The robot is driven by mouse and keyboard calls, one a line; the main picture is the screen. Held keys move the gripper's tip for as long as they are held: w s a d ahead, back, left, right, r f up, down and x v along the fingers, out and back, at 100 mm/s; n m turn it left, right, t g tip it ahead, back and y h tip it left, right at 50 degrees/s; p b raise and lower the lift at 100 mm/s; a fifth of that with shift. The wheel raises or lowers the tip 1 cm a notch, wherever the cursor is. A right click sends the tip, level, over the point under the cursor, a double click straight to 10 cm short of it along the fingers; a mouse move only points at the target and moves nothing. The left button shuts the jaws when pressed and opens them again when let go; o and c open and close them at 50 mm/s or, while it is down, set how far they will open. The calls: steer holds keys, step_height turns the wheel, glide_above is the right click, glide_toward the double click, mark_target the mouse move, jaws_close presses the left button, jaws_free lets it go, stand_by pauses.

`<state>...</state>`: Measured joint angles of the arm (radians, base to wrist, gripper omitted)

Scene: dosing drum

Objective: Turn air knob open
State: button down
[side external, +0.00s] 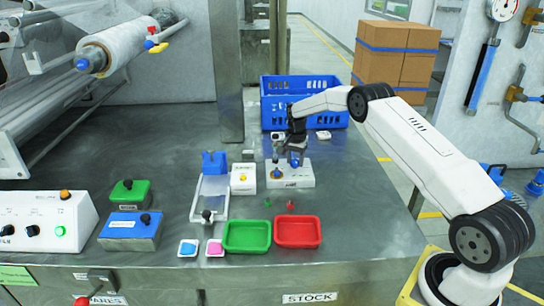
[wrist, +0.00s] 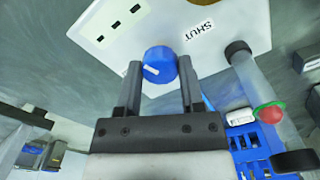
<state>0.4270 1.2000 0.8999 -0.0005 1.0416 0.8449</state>
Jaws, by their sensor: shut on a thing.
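The air knob is a round blue knob (wrist: 159,60) with a short white mark on its face. It sits on a white panel (wrist: 100,25) with a "SHUT" label (wrist: 199,30) beside it. In the wrist view my gripper (wrist: 159,72) has one finger on each side of the knob and is shut on it. The white mark points toward the left finger, away from the label. In the side view my gripper (side external: 295,158) reaches down over the white box (side external: 300,181), and partly covers the knob.
A clear tube with a red ball (wrist: 268,113) stands close to the right of my gripper in the wrist view. A blue crate (side external: 275,110) is behind the box. Green (side external: 247,250) and red (side external: 298,247) trays lie in front. The bench is clear to the right.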

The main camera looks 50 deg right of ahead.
mark_target(295, 161)
steer(key=n, duration=1.4)
stand_by(0.4)
steer(key=shift+c, duration=1.1)
jaws_free()
steer(key=shift+r, duration=3.9)
